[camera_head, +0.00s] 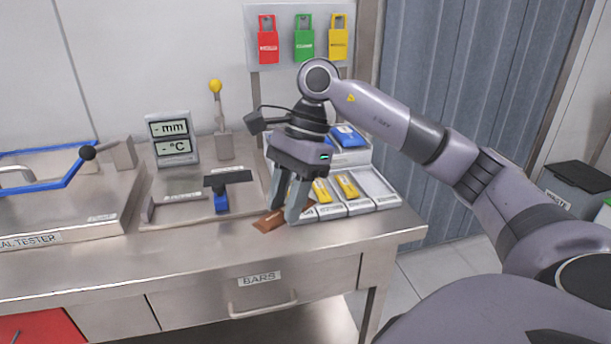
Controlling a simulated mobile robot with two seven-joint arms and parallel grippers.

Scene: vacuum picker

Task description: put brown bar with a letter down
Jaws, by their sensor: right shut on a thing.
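My right gripper (282,216) points down over the front of the metal bench, left of the white compartment tray. It is shut on the brown bar (265,223), which lies tilted between the fingertips at about bench-top height. I cannot tell whether the bar touches the bench top. Any letter on the bar is too small to make out, and part of the bar is hidden by the fingers. My left gripper is not in view.
The white tray (388,201) holds yellow bars (347,185) and a blue bar (349,137). Left stand a measuring fixture with a blue part (221,202), a display (173,138) and a yellow-knobbed post (215,87). Bare bench (180,250) lies in front.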

